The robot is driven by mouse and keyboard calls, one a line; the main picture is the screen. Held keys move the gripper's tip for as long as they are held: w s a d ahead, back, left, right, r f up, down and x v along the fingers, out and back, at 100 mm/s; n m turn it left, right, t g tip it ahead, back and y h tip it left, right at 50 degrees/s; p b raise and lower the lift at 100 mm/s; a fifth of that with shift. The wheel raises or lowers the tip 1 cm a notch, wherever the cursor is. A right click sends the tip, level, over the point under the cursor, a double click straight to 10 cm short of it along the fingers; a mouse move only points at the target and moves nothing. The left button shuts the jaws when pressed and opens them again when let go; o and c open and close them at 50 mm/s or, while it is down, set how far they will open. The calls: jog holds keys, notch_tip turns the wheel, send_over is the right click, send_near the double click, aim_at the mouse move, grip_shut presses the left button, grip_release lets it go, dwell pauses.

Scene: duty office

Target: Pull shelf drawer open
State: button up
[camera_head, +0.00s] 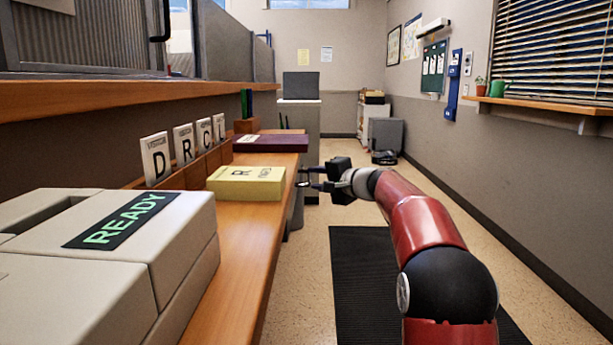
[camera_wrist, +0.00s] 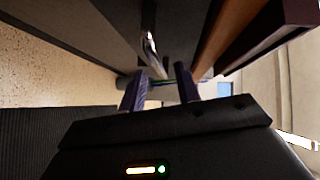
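My gripper (camera_head: 311,178) is stretched out beside the counter's right edge, with its fingers pointing left toward the counter. In the wrist view its two fingers (camera_wrist: 160,88) stand apart with a gap between them. A shiny metal bar handle (camera_wrist: 152,52) runs along a dark grey front (camera_wrist: 110,28), which looks like the drawer front below the counter. The near end of the handle lines up with the gap between the fingertips. I cannot tell whether the fingers touch it. In the head view the drawer front is mostly hidden by the counter.
The wooden counter (camera_head: 245,255) on the left carries a grey machine marked READY (camera_head: 115,235), a yellow box (camera_head: 246,184), a dark purple book (camera_head: 270,143) and several letter cards. A black mat (camera_head: 375,285) lies on the floor. The aisle to the right is clear.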

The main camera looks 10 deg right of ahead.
aim_at(309, 175)
jog(key=shift+p+x, duration=0.35)
jog(key=shift+x, duration=1.45)
grip_shut()
